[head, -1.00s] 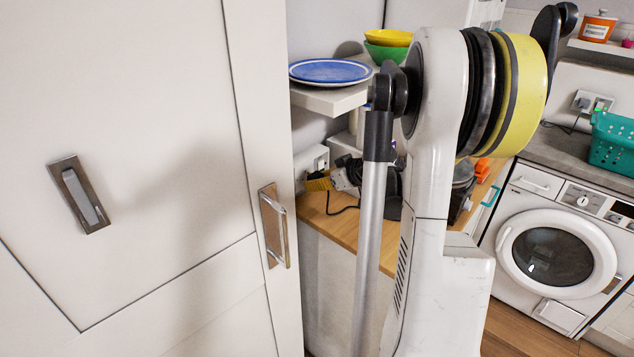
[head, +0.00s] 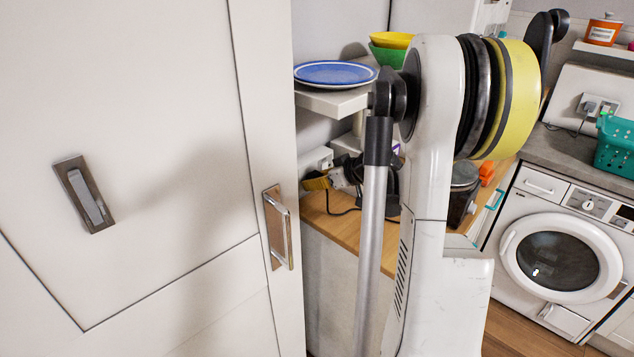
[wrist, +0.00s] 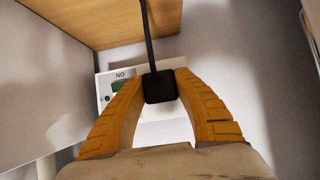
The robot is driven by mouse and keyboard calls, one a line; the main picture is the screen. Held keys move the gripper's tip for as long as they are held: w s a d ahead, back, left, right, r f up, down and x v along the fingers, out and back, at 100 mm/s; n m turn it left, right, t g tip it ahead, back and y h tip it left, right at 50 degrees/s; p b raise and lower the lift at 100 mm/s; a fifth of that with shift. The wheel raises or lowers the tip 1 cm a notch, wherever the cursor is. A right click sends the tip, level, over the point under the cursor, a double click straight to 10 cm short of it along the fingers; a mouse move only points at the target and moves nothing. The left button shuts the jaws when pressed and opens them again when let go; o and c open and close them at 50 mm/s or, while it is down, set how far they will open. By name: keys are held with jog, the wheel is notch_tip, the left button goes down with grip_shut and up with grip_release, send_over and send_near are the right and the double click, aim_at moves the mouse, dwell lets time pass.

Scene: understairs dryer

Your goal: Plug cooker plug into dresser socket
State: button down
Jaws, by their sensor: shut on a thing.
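In the wrist view, the orange fingers of my gripper (wrist: 160,98) are shut on a black plug (wrist: 160,88). Its black cable (wrist: 149,35) runs up and away from it. The plug is right in front of a white socket plate (wrist: 178,72) with a dark green switch area (wrist: 121,86) and upside-down lettering. The plug hides part of the plate, and I cannot tell whether its pins are in. In the head view, my gripper (head: 317,184) is small, beside the white socket (head: 318,158) on the wall; the plug is not clear there.
A wooden worktop (head: 340,226) lies below my gripper, with a dark cable on it. A shelf (head: 330,101) with a blue plate (head: 335,73) is above. A tall white cupboard door (head: 130,120) stands close at left. A front-loading machine (head: 550,262) is at right.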

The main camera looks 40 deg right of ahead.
jog(key=shift+w, duration=0.2)
jog(key=c, duration=0.9)
grip_release()
jog(key=shift+c, duration=0.2)
jog(key=v, duration=1.2)
